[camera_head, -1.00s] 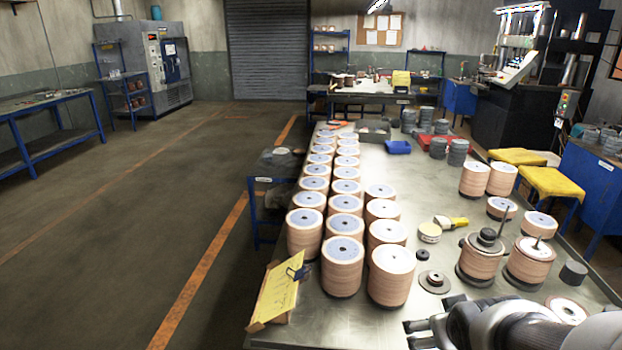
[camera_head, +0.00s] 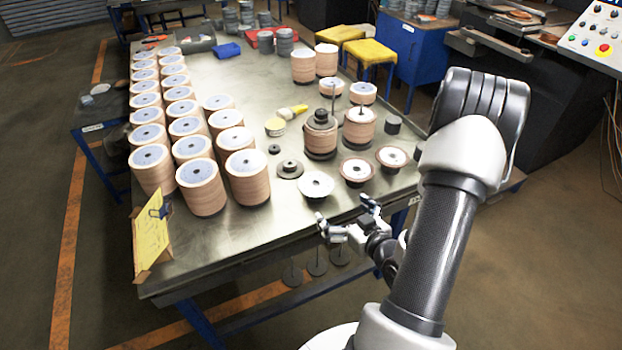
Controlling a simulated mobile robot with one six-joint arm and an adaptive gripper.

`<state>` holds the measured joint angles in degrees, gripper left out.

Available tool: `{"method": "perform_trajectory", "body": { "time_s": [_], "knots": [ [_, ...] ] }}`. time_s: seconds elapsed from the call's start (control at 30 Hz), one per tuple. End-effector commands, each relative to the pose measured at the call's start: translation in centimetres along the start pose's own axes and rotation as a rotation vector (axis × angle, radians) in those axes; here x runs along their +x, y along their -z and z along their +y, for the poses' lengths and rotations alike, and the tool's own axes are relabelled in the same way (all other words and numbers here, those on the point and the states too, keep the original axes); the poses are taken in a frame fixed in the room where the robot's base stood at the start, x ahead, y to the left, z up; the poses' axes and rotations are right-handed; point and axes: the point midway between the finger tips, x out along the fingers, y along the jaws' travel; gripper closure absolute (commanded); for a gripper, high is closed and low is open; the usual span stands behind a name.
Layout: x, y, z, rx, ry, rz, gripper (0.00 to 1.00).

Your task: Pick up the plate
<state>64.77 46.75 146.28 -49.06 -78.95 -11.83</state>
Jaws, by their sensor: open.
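Which item is the plate is not certain. A white, shallow round disc (camera_head: 315,184) lies near the table's front edge and looks most like a plate. A dark round metal flange (camera_head: 290,169) with a raised hub lies just behind it to the left. Two flap discs with white centres, one nearer (camera_head: 356,170) and one farther right (camera_head: 392,157), lie to its right. My gripper (camera_head: 345,210) is open and empty at the table's front edge, to the right of and nearer than the white disc, apart from it.
Rows of stacked flap discs (camera_head: 200,188) fill the table's left side. Two stacks on spindles (camera_head: 320,137) stand behind the loose discs. A yellow sheet on a stand (camera_head: 151,240) is at the front left corner. The front middle tabletop (camera_head: 250,225) is clear.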

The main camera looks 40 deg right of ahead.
Motion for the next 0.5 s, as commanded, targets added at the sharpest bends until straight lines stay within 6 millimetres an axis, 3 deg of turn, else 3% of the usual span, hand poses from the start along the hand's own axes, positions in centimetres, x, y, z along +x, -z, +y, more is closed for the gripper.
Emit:
{"method": "perform_trajectory", "body": {
  "time_s": [0.17, 0.5],
  "knots": [
    [0.3, -0.1, 0.2, 0.027, -0.007, 0.039, 0.00],
    [7.5, 0.1, 0.2, 0.025, -0.005, 0.041, 0.00]
  ]
}}
